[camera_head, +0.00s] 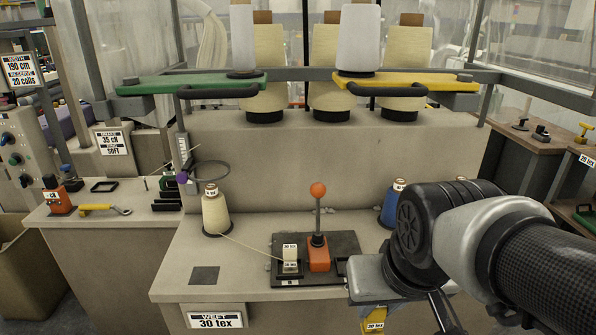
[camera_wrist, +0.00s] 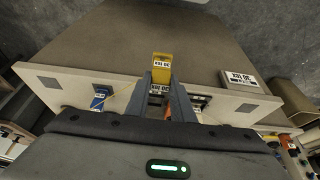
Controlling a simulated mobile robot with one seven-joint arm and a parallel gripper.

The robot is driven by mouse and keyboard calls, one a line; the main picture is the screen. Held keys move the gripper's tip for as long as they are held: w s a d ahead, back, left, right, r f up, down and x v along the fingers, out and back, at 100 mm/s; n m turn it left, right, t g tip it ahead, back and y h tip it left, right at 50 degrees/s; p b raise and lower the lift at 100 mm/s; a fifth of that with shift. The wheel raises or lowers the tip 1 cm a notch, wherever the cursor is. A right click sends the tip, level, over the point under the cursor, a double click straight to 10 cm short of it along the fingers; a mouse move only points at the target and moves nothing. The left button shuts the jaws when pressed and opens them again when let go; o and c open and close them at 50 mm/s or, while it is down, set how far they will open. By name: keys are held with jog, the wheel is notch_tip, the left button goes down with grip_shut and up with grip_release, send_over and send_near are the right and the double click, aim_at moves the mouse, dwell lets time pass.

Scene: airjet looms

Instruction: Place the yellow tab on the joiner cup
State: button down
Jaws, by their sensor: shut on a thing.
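A yellow tab (camera_head: 375,320) with a white label hangs below my wrist at the bottom of the head view. In the wrist view the yellow tab (camera_wrist: 162,62) sits between the fingertips of my gripper (camera_wrist: 161,82), which is shut on it. The joiner is a black plate (camera_head: 268,280) on the table, with an orange block and a ball-topped lever (camera_head: 318,215). A white labelled piece (camera_head: 290,258) stands at its left. A dark cup (camera_head: 341,268) shows at its right, partly hidden by my arm. The tab is apart from the joiner, to its right and nearer the camera.
A cream yarn cone (camera_head: 215,212) stands left of the joiner, its thread running to the white piece. A blue cone (camera_head: 391,205) stands behind my arm. A green bar (camera_head: 150,88) and a yellow bar (camera_head: 425,83) cross above. A dark square (camera_head: 204,275) marks the table's front left.

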jog(key=shift+w+f+p, duration=0.6)
jog(key=shift+w+p, duration=0.25)
jog(key=shift+w, duration=2.1)
jog(key=shift+w+f+p, duration=0.55)
jog(key=shift+w+p, duration=0.35)
jog(key=shift+w, duration=2.1)
jog(key=shift+w+f+p, duration=0.6)
jog(key=shift+w+p, duration=0.25)
jog(key=shift+w, duration=2.1)
jog(key=shift+f, duration=0.3)
jog(key=c, duration=1.5)
grip_release()
jog(key=shift+r, duration=0.15)
jog(key=shift+c, duration=0.2)
